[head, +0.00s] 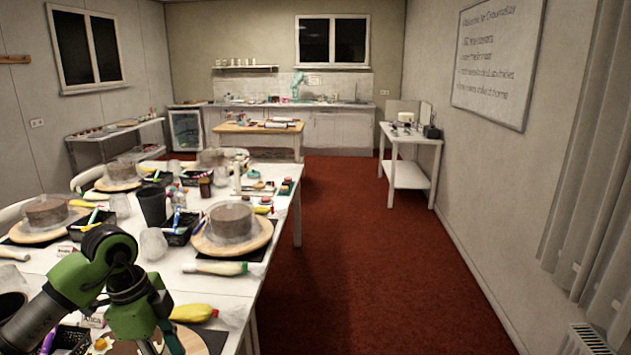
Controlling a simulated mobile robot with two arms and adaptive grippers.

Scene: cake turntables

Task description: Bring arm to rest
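My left arm, green and dark grey, comes in from the lower left in the head view. Its gripper (162,344) points down at the bottom edge, over a wooden turntable (200,340) with something brown on it. The fingertips are cut off by the frame, so I cannot see whether they are open or shut, or whether they hold anything. My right gripper is not in view.
The white table (215,287) bears several turntables with covered brown cakes, such as one cake (231,222). A yellow piping bag (194,313) lies beside my gripper, and a black cup (152,205) stands farther back. Red carpet (350,270) is clear to the right.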

